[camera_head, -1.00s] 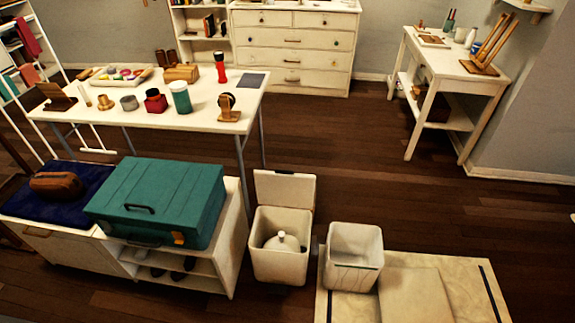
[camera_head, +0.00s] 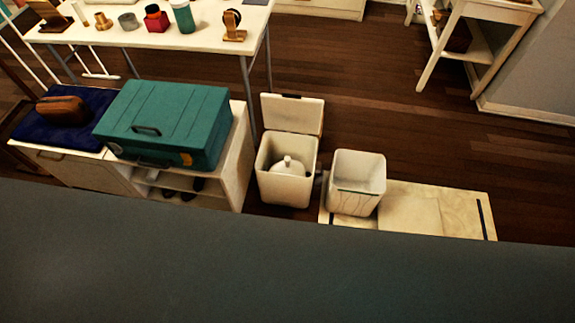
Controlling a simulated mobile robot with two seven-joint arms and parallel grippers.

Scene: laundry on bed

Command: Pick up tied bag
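A white tied bag (camera_head: 289,167) sits inside an open white bin (camera_head: 285,190) on the floor near the middle of the head view. The bin's lid (camera_head: 292,114) stands raised at the back. Neither of my grippers is in view.
A teal case (camera_head: 165,122) lies on a low white cabinet (camera_head: 238,150) at left. A table (camera_head: 220,42) with small items stands behind. A large dark grey surface (camera_head: 290,265) fills the bottom.

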